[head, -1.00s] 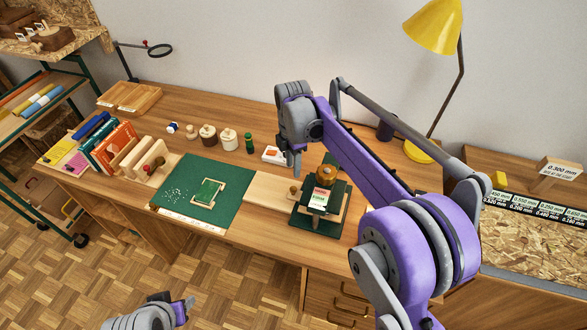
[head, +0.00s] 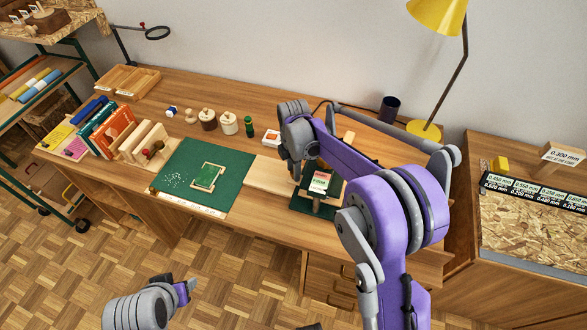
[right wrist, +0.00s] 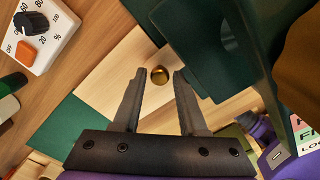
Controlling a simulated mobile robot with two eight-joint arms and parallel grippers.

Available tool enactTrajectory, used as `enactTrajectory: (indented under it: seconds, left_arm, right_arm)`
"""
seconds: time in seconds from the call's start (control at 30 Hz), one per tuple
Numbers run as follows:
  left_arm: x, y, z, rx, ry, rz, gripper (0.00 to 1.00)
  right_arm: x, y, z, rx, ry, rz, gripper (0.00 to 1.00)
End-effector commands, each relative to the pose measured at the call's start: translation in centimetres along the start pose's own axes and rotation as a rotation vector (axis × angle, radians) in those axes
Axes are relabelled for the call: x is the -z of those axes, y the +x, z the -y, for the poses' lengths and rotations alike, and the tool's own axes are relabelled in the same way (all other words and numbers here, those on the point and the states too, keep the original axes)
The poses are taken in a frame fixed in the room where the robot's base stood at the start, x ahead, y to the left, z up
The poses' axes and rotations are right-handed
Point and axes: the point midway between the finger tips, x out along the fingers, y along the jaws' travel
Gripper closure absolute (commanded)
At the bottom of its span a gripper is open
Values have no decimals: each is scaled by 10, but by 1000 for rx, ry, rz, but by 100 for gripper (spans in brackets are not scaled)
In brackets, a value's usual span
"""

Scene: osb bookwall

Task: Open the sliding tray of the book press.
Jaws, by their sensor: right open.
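The dark green book press (head: 308,206) stands on the bench right of the green mat, partly hidden by my right arm. A pale wooden board (head: 268,176) reaches left from it; I cannot tell whether this is the tray or a fixed runway.
A white timer box with a dial (right wrist: 42,32) lies behind the board. A green cutting mat (head: 228,180) with a small framed piece is to the left. A yellow lamp (head: 425,130) is at the back right.

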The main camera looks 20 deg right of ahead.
Motion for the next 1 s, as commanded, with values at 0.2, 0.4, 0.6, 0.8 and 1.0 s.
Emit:
enactTrajectory:
  seconds: [0.2,0.4,0.6,0.8,1.0]
  left_arm:
    - [0,0,0,0,0,0,50]
    - [0,0,0,0,0,0,50]
    - [0,0,0,0,0,0,50]
    - [0,0,0,0,0,0,50]
    - [0,0,0,0,0,0,50]
  right_arm:
    - [0,0,0,0,0,0,60]
    - [0,0,0,0,0,0,96]
    - [0,0,0,0,0,0,100]
    - [0,0,0,0,0,0,100]
    - [0,0,0,0,0,0,100]
